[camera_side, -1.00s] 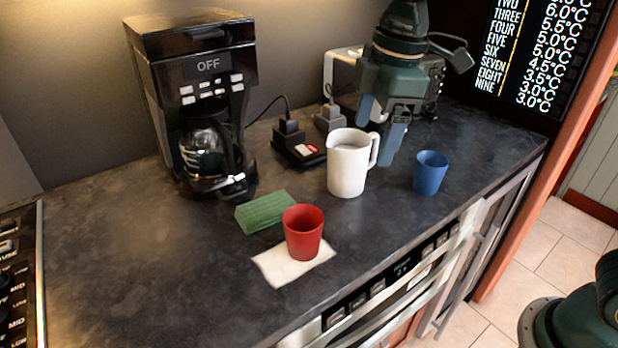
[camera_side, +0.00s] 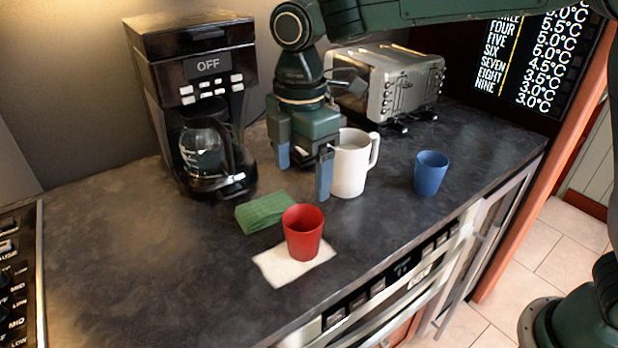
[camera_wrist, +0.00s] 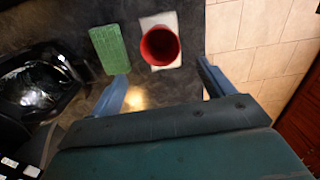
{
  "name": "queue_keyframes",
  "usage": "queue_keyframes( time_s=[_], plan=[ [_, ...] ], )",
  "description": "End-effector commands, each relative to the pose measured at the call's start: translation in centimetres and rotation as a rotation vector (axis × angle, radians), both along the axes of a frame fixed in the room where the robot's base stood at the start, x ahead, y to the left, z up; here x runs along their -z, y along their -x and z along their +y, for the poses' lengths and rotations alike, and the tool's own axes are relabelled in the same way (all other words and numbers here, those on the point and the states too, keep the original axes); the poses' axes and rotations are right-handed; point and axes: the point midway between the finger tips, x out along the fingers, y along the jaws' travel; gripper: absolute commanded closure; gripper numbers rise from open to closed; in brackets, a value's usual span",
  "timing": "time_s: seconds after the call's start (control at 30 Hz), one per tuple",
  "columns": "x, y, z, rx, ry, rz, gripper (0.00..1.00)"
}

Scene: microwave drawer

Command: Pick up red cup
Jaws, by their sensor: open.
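The red cup (camera_side: 303,233) stands upright on a white napkin (camera_side: 278,270) near the front edge of the counter. My gripper (camera_side: 304,177) is open and empty, behind and above the cup, with its fingers pointing down beside the white pitcher. In the wrist view the red cup (camera_wrist: 160,46) lies ahead of my gripper (camera_wrist: 160,82), between the directions of the two blue fingers but beyond their tips. The white napkin (camera_wrist: 164,20) shows around the cup there.
A green sponge (camera_side: 263,212) lies just left of the cup. A white pitcher (camera_side: 349,168) stands close to the right finger. A blue cup (camera_side: 430,172) is farther right, a coffee maker (camera_side: 190,60) at the back left, a toaster (camera_side: 400,85) behind.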

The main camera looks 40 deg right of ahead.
Motion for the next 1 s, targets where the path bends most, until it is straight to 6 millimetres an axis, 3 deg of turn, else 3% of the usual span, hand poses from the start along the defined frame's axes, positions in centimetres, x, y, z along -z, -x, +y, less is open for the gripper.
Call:
queue_keyframes(
  time_s=[0.5,1.0],
  plan=[
    [6.9,0.0,-0.1,0.002,0.001,0.002,0.19],
    [8.5,0.0,-0.1,0.002,0.001,0.001,0.19]
  ],
)
